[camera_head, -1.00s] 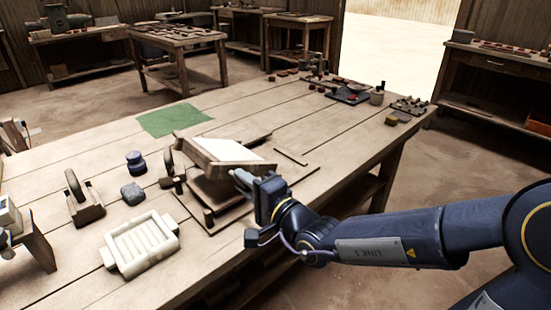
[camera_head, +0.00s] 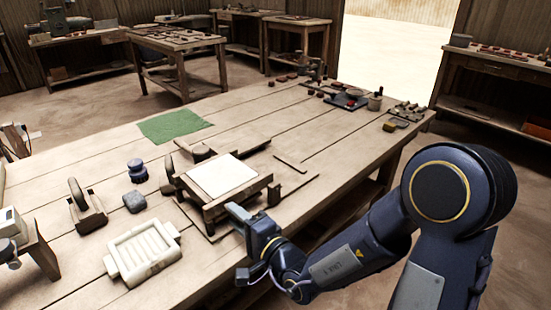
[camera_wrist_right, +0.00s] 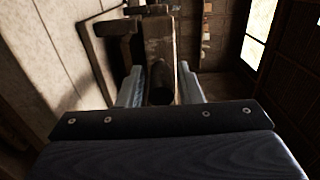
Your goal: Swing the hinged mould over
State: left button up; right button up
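The hinged mould is a wooden frame with a white panel (camera_head: 222,176). It lies nearly level over its wooden base (camera_head: 205,222) near the middle of the bench. My right gripper (camera_head: 236,212) is at the mould's near side, low by the front edge. In the right wrist view its two pale fingers (camera_wrist_right: 160,88) stand apart. A dark round peg shows between them, with brown wood beyond. Contact with the peg is not clear. My left gripper is not in view.
A pale slatted tray (camera_head: 142,248), a grey lump (camera_head: 134,202), a dark blue jar (camera_head: 137,170) and a wooden tool (camera_head: 84,206) stand left of the mould. A green cloth (camera_head: 174,126) lies behind. The bench's right middle is mostly clear.

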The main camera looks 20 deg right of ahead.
jog(key=shift+o, duration=0.8)
jog(key=shift+d, duration=0.1)
jog(key=v, duration=0.8)
